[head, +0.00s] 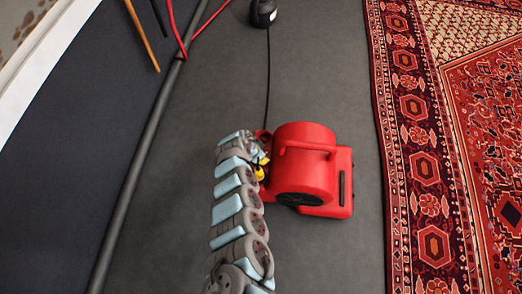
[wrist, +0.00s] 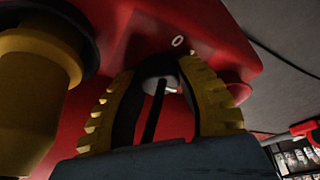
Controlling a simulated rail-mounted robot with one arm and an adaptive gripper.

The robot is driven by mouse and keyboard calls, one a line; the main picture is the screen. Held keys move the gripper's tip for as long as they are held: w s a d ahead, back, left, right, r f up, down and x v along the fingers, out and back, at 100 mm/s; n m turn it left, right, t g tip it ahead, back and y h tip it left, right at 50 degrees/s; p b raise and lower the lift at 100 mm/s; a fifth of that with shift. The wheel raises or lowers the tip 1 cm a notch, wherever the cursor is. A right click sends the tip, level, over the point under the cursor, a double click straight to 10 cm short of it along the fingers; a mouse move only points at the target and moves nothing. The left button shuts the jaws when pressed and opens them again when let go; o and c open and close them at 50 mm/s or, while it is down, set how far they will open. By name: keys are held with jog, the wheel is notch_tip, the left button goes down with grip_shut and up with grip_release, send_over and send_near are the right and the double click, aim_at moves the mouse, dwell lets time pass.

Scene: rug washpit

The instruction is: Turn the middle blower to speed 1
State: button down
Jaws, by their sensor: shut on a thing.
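One red blower (head: 303,162) with a top handle stands on the grey floor in the head view. In the wrist view, its red housing (wrist: 225,50) fills the upper part, with a white "0" printed on it. A small dark-grey knob (wrist: 158,68) sits below the "0". The yellow, ribbed fingers of my gripper (wrist: 156,78) are shut on the knob from both sides. In the head view, my gripper (head: 261,167) is at the blower's left side, and the knob is hidden there. The knob's pointer setting cannot be read clearly.
A black cable (head: 267,75) runs from the blower to a black object (head: 263,12) at the top. A patterned red rug (head: 425,160) lies to the right. A dark wall (head: 80,130), a pipe and red hoses are on the left. Floor below the blower is clear.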

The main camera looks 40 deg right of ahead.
jog(key=n+t+p, duration=0.1)
jog(key=n+p, duration=0.3)
jog(key=shift+s+r+n+t+p, duration=0.1)
jog(key=shift+r+n+t+p, duration=0.05)
jog(key=shift+n+t+p, duration=0.2)
jog(key=shift+f+n+t+y+p, duration=0.25)
jog(key=shift+n+t+p, duration=0.25)
jog(key=shift+n, duration=0.75)
jog(key=shift+n+t+y, duration=0.25)
jog(key=shift+n+t, duration=0.1)
jog(key=shift+n, duration=0.95)
jog(key=c, duration=0.9)
grip_release()
jog(key=shift+c, duration=0.2)
jog(key=shift+r, duration=0.1)
